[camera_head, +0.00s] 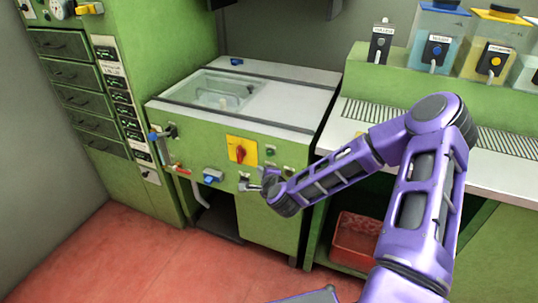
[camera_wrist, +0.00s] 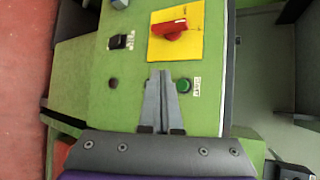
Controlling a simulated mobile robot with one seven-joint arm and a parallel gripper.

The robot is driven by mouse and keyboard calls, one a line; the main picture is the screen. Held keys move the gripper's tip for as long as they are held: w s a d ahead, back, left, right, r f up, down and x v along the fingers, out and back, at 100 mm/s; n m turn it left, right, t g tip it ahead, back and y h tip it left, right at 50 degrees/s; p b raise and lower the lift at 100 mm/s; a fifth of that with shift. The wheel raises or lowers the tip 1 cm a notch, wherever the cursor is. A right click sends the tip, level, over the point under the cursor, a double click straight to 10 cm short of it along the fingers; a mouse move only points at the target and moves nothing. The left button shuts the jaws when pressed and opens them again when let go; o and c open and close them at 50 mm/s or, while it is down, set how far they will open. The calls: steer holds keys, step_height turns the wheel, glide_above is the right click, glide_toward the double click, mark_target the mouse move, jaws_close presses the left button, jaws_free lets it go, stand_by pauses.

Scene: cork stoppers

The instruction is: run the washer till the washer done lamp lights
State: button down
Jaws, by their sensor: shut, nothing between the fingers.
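The washer is a green cabinet with a pale top and a clear-lidded basin (camera_head: 215,90). Its front panel carries a red rotary knob (camera_head: 240,153) on a yellow plate (camera_wrist: 192,45); the knob also shows in the wrist view (camera_wrist: 170,29). A green round button or lamp (camera_wrist: 183,86) with a small label sits beside the plate. A dark round fitting (camera_wrist: 113,84) and a black switch (camera_wrist: 121,41) are lower on the panel. I see no clearly lit lamp; labels are unreadable. My gripper (camera_wrist: 157,74) is shut and empty, in front of the panel between the green button and dark fitting.
A blue-handled fitting (camera_head: 212,176) and pipes are at the panel's left. A tall green drawer cabinet (camera_head: 75,95) stands left. A counter with a slotted drain (camera_head: 490,145) and bottles is at right, a red crate (camera_head: 355,240) beneath. Red floor in front is open.

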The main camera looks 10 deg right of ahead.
steer(key=shift+w+d, duration=0.8)
steer(key=shift+w, duration=0.25)
steer(key=shift+w+d, duration=0.75)
steer(key=shift+w, duration=0.25)
steer(key=shift+w, duration=0.1)
stand_by(0.4)
steer(key=shift+w+d+b, duration=0.2)
steer(key=shift+w+b, duration=0.05)
steer(key=shift+b, duration=0.05)
steer(key=shift+w+d, duration=0.3)
steer(key=shift+w, duration=0.05)
stand_by(0.7)
steer(key=shift+s+a, duration=0.1)
steer(key=shift+s, duration=0.05)
steer(key=shift+s+a, duration=0.4)
steer(key=shift+s, duration=0.15)
stand_by(0.3)
steer(key=shift+s+a, duration=0.75)
steer(key=shift+s, duration=0.3)
steer(key=shift+s+a, duration=0.75)
steer(key=shift+s, duration=0.25)
